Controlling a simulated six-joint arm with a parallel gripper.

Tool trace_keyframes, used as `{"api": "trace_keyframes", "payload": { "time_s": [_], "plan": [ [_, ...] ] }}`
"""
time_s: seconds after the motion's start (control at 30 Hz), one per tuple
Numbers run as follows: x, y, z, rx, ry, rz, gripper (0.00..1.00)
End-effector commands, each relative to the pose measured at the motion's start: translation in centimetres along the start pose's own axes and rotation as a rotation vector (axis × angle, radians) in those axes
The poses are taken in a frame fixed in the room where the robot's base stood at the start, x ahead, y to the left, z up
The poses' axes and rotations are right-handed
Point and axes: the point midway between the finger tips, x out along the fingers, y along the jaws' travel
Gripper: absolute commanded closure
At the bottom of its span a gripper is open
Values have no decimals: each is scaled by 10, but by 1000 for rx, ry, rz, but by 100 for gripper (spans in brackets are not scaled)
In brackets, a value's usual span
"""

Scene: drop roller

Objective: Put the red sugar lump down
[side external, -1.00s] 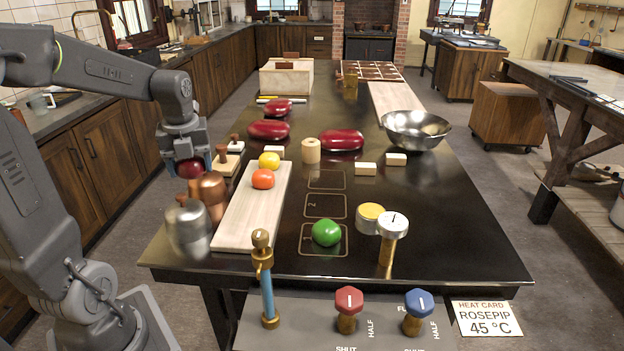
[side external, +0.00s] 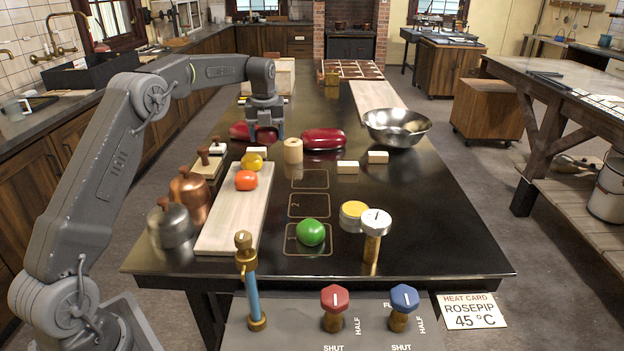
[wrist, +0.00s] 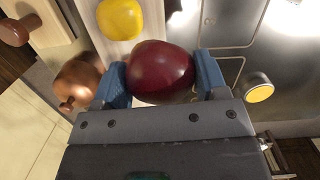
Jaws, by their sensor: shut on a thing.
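An orange-red lump (side external: 246,180) and a yellow lump (side external: 252,161) sit on the pale board (side external: 232,220). A green lump (side external: 310,232) sits in the nearest marked square.
Another large red lump (side external: 323,139) lies right of my gripper. A wooden cylinder (side external: 293,151), pale blocks (side external: 378,157) and a steel bowl (side external: 397,127) stand nearby. Copper (side external: 190,195) and steel (side external: 170,226) pots stand left of the board. Marked square 2 (side external: 309,206) is empty.

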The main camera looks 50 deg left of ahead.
Motion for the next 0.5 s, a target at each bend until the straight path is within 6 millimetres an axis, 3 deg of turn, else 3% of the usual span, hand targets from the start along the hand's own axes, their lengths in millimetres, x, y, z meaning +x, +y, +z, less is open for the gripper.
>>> {"api": "trace_keyframes", "payload": {
  "time_s": [0.17,0.5],
  "plan": [
    [12,-21,-2,10,1,-1,60],
    [55,-94,-17,9,-1,-2,60]
  ]
}}
